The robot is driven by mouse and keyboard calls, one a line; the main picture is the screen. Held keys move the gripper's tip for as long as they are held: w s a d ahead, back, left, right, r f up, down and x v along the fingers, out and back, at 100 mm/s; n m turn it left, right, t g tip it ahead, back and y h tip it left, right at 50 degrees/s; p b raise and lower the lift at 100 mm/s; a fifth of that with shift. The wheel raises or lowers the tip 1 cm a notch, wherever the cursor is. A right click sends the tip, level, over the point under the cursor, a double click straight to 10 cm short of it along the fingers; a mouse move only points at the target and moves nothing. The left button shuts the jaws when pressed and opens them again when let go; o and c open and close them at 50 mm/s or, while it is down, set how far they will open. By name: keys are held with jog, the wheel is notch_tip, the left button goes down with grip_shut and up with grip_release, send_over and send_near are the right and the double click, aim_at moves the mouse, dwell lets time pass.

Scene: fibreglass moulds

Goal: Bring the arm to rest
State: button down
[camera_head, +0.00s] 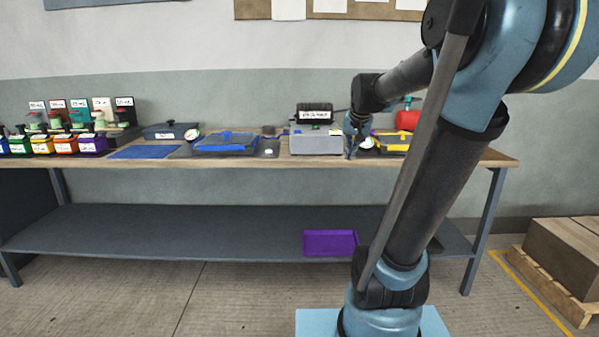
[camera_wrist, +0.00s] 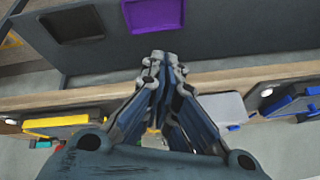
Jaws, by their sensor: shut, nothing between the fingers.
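My gripper (camera_head: 352,140) is at the front edge of the workbench, to the right of a grey box, at the end of my raised and bent arm. In the wrist view my gripper (camera_wrist: 160,56) is shut, its fingertips together with nothing between them. The fingertips point toward the bench's front edge and the lower shelf. My arm hides part of the bench's right side in the head view.
The workbench (camera_head: 250,163) carries the grey box (camera_head: 316,142), a blue mould (camera_head: 225,142), a yellow-edged mould (camera_head: 394,141) and several coloured bins at left. A purple tray (camera_head: 330,242) lies on the lower shelf (camera_head: 180,226).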

jog(key=s+f+n+g, duration=0.1)
jog(key=s+f+n, duration=0.1)
jog(key=s+f, duration=0.7)
jog(key=s+d+f+n+g, duration=0.1)
jog(key=s+f+n+g, duration=0.1)
jog(key=s+f, duration=0.8)
jog(key=s, duration=0.8)
jog(key=shift+s+f+g+h, duration=0.2)
jog(key=shift+f+g+h, duration=0.05)
jog(key=shift+g+h, duration=0.05)
jog(key=shift+d, duration=0.1)
jog(key=shift+w+f, duration=0.2)
jog(key=shift+w, duration=0.25)
jog(key=shift+d, duration=0.1)
